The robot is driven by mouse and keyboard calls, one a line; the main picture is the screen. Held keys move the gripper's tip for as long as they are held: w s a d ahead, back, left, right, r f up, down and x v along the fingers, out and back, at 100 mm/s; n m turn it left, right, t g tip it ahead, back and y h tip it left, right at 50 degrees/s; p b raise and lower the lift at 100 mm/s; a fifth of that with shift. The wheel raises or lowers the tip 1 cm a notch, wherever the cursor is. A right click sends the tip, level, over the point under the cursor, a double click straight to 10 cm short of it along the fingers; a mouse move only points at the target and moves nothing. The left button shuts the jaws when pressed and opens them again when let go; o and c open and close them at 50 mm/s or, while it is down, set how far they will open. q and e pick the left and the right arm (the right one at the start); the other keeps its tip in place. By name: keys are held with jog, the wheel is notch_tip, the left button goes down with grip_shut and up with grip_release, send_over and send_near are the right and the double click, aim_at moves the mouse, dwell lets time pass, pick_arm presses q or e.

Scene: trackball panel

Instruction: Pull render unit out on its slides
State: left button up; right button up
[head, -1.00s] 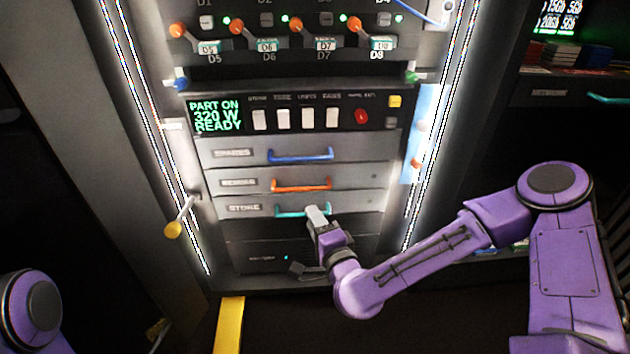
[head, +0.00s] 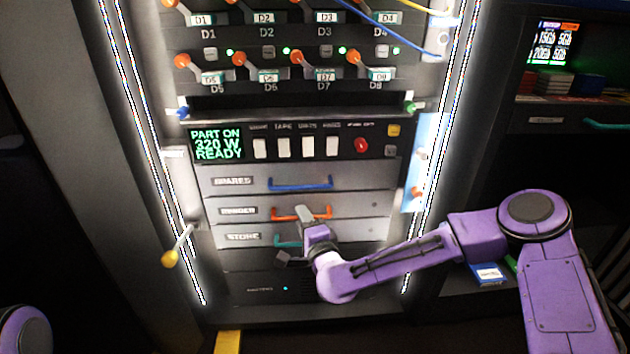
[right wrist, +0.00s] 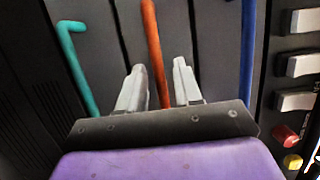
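The render unit (head: 225,211) is a flat grey drawer with an orange bar handle (head: 322,213), in the middle of three stacked drawers in the head view. Its front looks level with its neighbours. My left gripper is out of view.
The spares drawer (head: 220,181) with a blue handle (head: 300,184) is above, and the store drawer (head: 222,238) with a teal handle (head: 285,244) below. A switch panel (head: 375,145) sits above the drawers. A yellow-ended lever (head: 170,258) sticks out at the left.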

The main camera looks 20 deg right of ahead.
grip_shut()
jog(key=s+a, duration=0.2)
jog(key=s, duration=0.4)
jog(key=shift+s, duration=0.4)
jog(key=shift+s, duration=0.1)
jog(key=s+a+b, duration=0.1)
jog(key=s+a, duration=0.1)
jog(key=s, duration=0.4)
jog(key=shift+s+b, duration=0.3)
jog(key=shift+b, duration=0.05)
dwell(0.5)
